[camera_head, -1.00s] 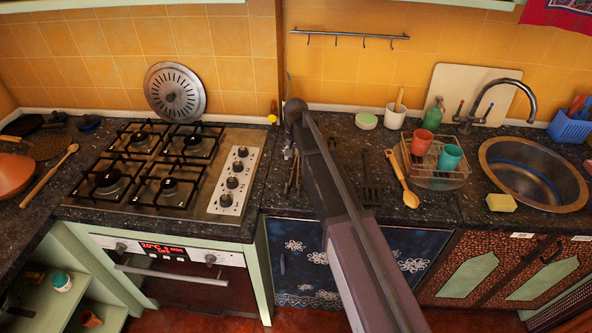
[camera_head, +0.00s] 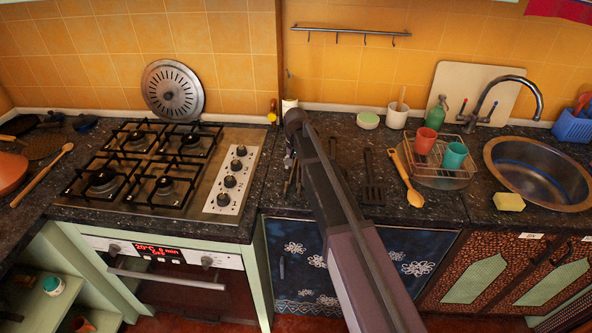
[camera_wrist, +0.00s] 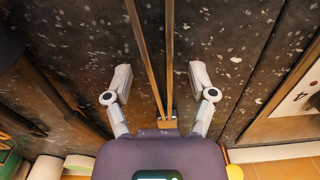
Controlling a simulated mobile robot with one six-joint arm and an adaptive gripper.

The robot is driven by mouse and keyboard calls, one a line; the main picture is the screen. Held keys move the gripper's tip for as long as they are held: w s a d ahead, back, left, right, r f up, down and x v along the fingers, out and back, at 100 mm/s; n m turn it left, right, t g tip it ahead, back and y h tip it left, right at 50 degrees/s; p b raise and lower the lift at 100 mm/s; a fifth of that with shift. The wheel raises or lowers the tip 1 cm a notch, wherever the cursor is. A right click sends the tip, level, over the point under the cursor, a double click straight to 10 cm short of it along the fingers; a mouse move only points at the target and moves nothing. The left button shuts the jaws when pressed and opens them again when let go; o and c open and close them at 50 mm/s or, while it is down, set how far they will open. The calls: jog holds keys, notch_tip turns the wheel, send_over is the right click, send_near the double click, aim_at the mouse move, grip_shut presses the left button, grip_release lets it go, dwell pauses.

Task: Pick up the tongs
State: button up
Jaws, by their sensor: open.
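The tongs (camera_wrist: 150,55) lie on the dark speckled counter as two long thin brownish bars that meet at a squared end, near the lower middle of the wrist view. In the head view the tongs (camera_head: 291,180) show only in part, just right of the stove, with my arm hiding some of them. My gripper (camera_wrist: 158,78) is open and empty in the wrist view, one finger on each side of the tongs, nearer the joined end. It appears above them; the exact height is unclear. In the head view my gripper (camera_head: 290,155) is small and mostly hidden by my arm.
The gas stove (camera_head: 155,175) stands to the left. A black slotted turner (camera_head: 373,180) and a wooden spoon (camera_head: 407,180) lie to the right, before a wire rack (camera_head: 437,168) with cups. A white container (camera_head: 289,104) stands behind, against the tiled wall.

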dwell(0.4)
grip_shut()
jog(key=shift+r, duration=0.15)
notch_tip(320, 180, up, 4)
jog(key=p, duration=0.3)
jog(key=shift+f+p, duration=0.25)
jog(key=shift+p, duration=0.15)
jog(key=s, duration=0.5)
jog(key=s+r, duration=0.1)
jog(key=s, duration=0.4)
jog(key=s+p, duration=0.1)
jog(key=s, duration=0.5)
jog(key=shift+a+r, duration=0.15)
jog(key=shift+a, duration=0.15)
